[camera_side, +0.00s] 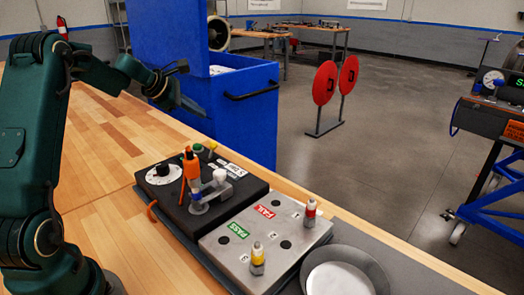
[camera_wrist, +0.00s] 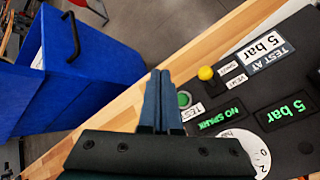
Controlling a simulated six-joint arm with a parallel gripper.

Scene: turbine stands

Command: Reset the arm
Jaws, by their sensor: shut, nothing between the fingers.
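My gripper (camera_side: 180,103) hangs in the air above the far edge of the wooden table, in front of the blue bin. In the wrist view my gripper (camera_wrist: 162,78) has its two fingers together with nothing between them. My dark green arm stands at the left of the side view and reaches across to the back. The gripper touches nothing that I can see.
A black test box (camera_side: 240,190) with a dial, an orange-topped part (camera_side: 191,165) and a clamp sits on the table. A metal PASS/FAIL plate (camera_side: 270,258) holds two small plugs. A round dish (camera_side: 340,272) is nearby. The blue bin (camera_side: 245,115) stands beyond the table edge.

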